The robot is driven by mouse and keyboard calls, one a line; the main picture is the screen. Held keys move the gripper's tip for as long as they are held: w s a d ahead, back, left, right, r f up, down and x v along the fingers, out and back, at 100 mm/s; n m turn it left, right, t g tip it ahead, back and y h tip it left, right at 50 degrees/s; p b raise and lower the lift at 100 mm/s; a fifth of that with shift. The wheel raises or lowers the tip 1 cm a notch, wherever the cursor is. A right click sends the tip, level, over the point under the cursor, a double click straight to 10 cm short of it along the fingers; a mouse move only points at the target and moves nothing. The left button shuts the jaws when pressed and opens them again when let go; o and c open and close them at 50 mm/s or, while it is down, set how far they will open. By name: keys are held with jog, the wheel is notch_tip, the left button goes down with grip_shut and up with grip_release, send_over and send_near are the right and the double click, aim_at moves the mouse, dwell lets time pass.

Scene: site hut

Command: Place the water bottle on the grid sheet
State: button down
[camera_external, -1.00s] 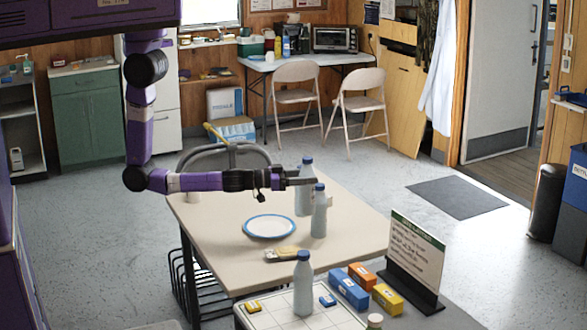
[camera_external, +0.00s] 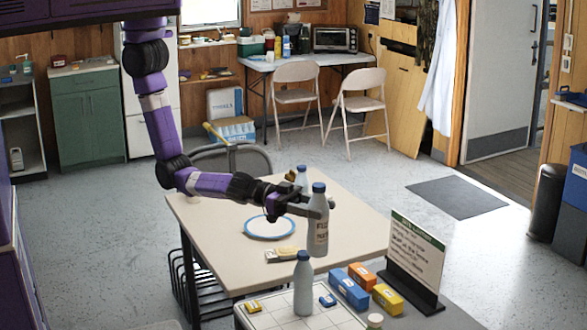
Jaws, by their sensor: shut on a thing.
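My gripper (camera_external: 308,205) is shut on a grey water bottle (camera_external: 320,235) with a dark blue cap and a printed label. The bottle is upright, over the right part of the beige table; whether its base is clear of the top is hard to tell. A third similar bottle (camera_external: 303,288) stands upright on the white grid sheet (camera_external: 269,321) at the front, which the frame's lower edge cuts off.
A blue-rimmed plate (camera_external: 262,235) and a small yellow-and-white item (camera_external: 281,255) lie on the table (camera_external: 215,250). Blue (camera_external: 348,291), orange (camera_external: 362,276) and yellow (camera_external: 387,299) boxes and a standing sign (camera_external: 414,252) are right of the sheet. Small yellow and blue items lie on the sheet.

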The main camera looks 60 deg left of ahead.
jog(key=s+d+m+g+h+p, duration=0.2)
jog(key=s+d+m+g, duration=0.25)
jog(key=s+d, duration=0.8)
notch_tip(320, 180, down, 21)
jog(key=s+a+b, duration=0.1)
jog(key=s+b, duration=0.1)
jog(key=b, duration=1.4)
jog(key=shift+r+n+g, duration=0.15)
jog(key=shift+n+g, duration=0.2)
jog(key=shift+n, duration=0.1)
jog(key=shift+w, duration=0.1)
jog(key=c, duration=0.6)
grip_release()
jog(key=shift+a+f, duration=0.1)
jog(key=shift+f, duration=0.15)
jog(key=p+v, duration=0.2)
jog(key=v, duration=1)
jog(key=shift+p, duration=0.35)
